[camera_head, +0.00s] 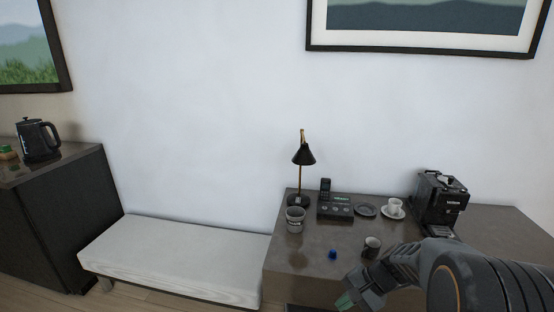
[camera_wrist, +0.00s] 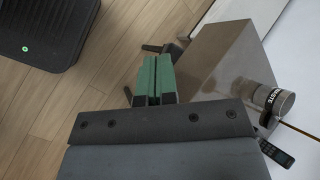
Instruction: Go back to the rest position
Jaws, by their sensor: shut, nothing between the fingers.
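My gripper (camera_head: 345,301) is at the lower right in the head view, in front of the dark vanity top (camera_head: 300,257). Its green fingers also show in the wrist view (camera_wrist: 156,78), pressed together with nothing between them. In the wrist view the fingers are over the wooden floor beside the vanity's edge. My gripper is apart from the objects on the vanity. My forearm hides the vanity's front right part in the head view.
The vanity holds a lamp (camera_head: 303,155), a bin-like cup (camera_head: 295,219), a phone (camera_head: 335,204), a dark saucer (camera_head: 366,210), a white cup (camera_head: 394,206), a coffee machine (camera_head: 437,198), a blue item (camera_head: 333,254) and a dark cup (camera_head: 372,246). A bench (camera_head: 170,255) stands left, beside a cabinet with a kettle (camera_head: 39,139).

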